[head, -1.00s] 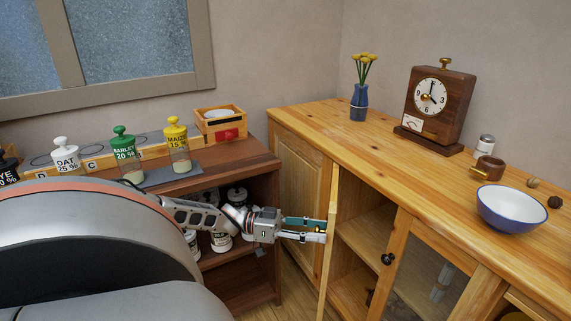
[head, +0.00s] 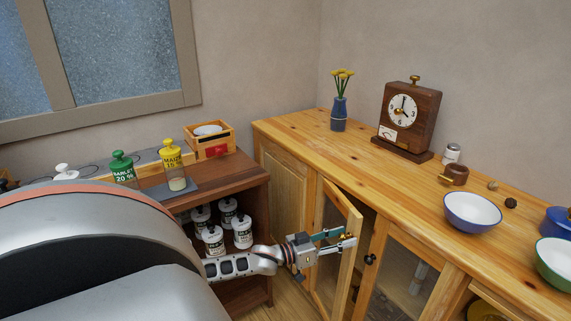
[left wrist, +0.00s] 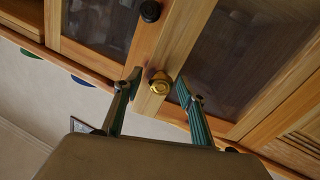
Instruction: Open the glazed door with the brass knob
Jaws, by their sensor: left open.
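The glazed door (head: 356,225) is ajar, hinged on its left side, with a dark gap between its free edge and the neighbouring door. Its brass knob (left wrist: 160,82) shows in the left wrist view, between the two fingers of my left gripper (left wrist: 158,97). The fingers are apart, and space shows on either side of the knob. In the head view, my left gripper (head: 347,239) is in front of the door at knob height and hides most of the knob. My right gripper is not in view.
A glazed door with a black knob (head: 370,259) stands right of the gap. The cabinet top holds a vase (head: 338,115), a clock (head: 408,118), and bowls (head: 472,211). A dark shelf unit with white jars (head: 213,240) stands left, close to my left arm.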

